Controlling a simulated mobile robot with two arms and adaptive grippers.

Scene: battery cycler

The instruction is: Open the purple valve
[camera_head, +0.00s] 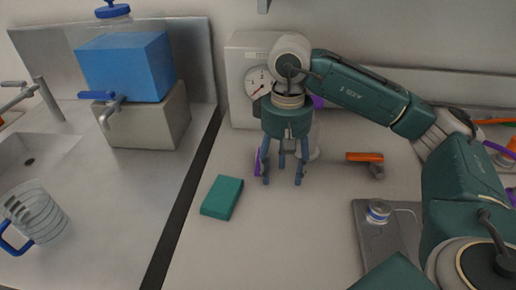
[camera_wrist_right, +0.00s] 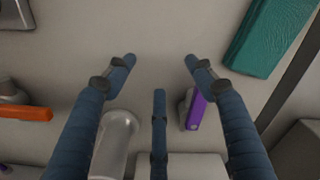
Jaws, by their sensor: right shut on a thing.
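The purple valve (camera_head: 257,163) shows in the head view as a thin purple handle just left of my right gripper's fingers. In the right wrist view the purple handle (camera_wrist_right: 195,112) lies along the inner side of the right-hand finger. My right gripper (camera_head: 284,182) points down over the counter with its blue fingers around the valve area. It is shut on the purple valve, though the fingers look spread and the contact is partly hidden. The valve's body is mostly hidden behind the fingers. My left gripper is not in view.
An orange-handled valve (camera_head: 365,157) stands to the right. A green block (camera_head: 222,197) lies at the left front. A gauge box (camera_head: 245,70) stands behind the gripper. A grey plate (camera_head: 375,245) with a small jar (camera_head: 378,211) is at the front right. The counter between is bare.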

